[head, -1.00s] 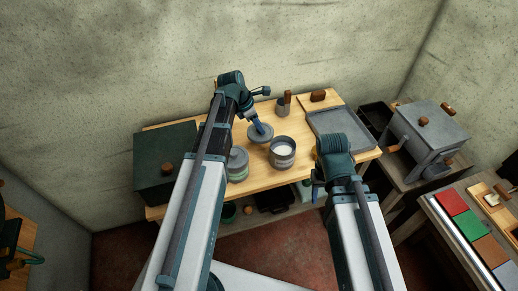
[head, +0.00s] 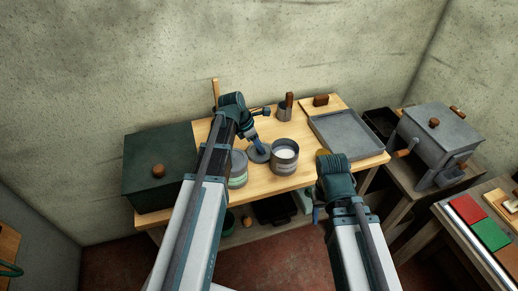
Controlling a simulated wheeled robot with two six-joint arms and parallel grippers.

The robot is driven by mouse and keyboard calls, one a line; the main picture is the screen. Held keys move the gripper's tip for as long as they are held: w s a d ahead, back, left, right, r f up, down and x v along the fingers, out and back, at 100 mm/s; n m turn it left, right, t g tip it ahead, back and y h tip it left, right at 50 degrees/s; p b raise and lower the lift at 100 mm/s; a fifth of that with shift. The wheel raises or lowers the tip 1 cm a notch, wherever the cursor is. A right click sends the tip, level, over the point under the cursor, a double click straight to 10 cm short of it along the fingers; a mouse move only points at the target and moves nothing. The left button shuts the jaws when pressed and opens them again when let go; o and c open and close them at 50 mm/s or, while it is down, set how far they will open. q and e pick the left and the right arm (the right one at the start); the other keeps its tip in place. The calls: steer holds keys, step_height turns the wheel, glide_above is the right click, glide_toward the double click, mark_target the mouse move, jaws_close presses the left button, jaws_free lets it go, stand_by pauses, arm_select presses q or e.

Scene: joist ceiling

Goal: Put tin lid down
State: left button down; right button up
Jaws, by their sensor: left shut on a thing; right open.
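The tin lid (head: 258,154) is a round grey disc at the middle of the wooden table, just left of an open grey tin (head: 285,157) with white contents. My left gripper (head: 257,145) is shut on the lid from above. The lid is at or very near the tabletop; I cannot tell whether it touches. A second grey tin (head: 238,169) with a pale green band stands left of the lid, partly hidden by my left arm. My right gripper (head: 316,205) is open and empty in front of the table's front edge; its fingers show only partly.
A dark green box (head: 160,170) with a wooden knob fills the table's left end. A grey tray (head: 345,137) lies at the right end. A small cup (head: 285,110) with a wooden-handled tool stands behind. Bare wood (head: 265,184) lies in front of the lid.

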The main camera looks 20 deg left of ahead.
arm_select(q)
steer(key=shift+r, duration=0.1)
steer(key=shift+f, duration=0.2)
steer(key=c, duration=0.5)
jaws_free()
steer(key=shift+r, duration=0.1)
steer(key=shift+p+v, duration=0.8)
steer(key=shift+v, duration=0.1)
steer(key=p+v, duration=1)
steer(key=shift+s+d+f+m+g+y, duration=0.2)
steer(key=shift+s+d+m+g+y, duration=0.45)
steer(key=shift+s+d+m, duration=3.25)
steer(key=shift+s+d+f+m+g+y, duration=0.25)
steer(key=shift+s+d+m+y, duration=1.4)
steer(key=shift+m, duration=4)
steer(key=shift+s+d+f+m+g+y, duration=0.2)
steer(key=shift+s+d+m+g, duration=0.3)
steer(key=shift+s+d+m, duration=3.7)
